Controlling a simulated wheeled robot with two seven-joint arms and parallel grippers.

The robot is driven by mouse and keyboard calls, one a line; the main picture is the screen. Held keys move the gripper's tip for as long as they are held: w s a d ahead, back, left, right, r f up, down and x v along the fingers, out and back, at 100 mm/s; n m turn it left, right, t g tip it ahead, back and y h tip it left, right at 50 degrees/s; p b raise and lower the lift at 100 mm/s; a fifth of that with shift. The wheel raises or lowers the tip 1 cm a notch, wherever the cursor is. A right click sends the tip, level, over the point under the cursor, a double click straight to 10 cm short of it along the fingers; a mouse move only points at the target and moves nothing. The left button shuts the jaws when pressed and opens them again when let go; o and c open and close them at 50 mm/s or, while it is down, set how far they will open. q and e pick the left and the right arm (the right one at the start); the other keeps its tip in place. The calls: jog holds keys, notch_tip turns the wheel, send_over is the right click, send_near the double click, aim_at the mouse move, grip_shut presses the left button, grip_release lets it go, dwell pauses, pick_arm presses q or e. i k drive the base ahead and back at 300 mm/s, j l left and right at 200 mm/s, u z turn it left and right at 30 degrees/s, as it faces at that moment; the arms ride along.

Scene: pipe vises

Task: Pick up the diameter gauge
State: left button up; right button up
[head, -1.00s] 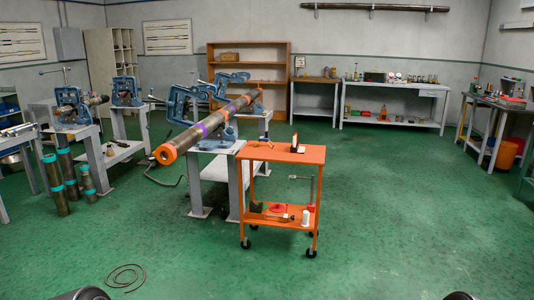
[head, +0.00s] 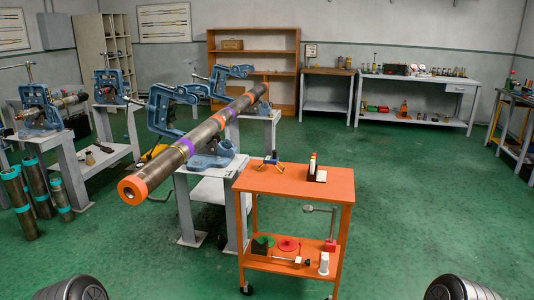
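I cannot tell for certain which item is the diameter gauge. A small blue and yellow tool (head: 270,160) with spread legs lies on the top shelf of the orange cart (head: 325,191), near its back left; it may be the gauge. Neither item is touched. Only dark rounded parts of my arms show at the bottom left and bottom right. My gripper fingers are not in view.
A long pipe (head: 183,150) with an orange end lies in blue vises (head: 171,112) left of the cart and juts forward. The cart's lower shelf holds a red disc (head: 288,244) and a white bottle (head: 324,264). Green floor (head: 420,210) right of the cart is clear.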

aim_at(274, 159)
jog(key=i+j+z, duration=0.1)
jog(key=i+z, duration=0.15)
jog(key=i, duration=0.35)
jog(key=i+j+z, duration=0.3)
jog(key=i, duration=0.3)
jog(key=i+j+z, duration=0.25)
jog(key=i, duration=0.35)
jog(key=i+j+z, duration=0.3)
jog(key=i+j, duration=0.2)
jog(key=i, duration=0.05)
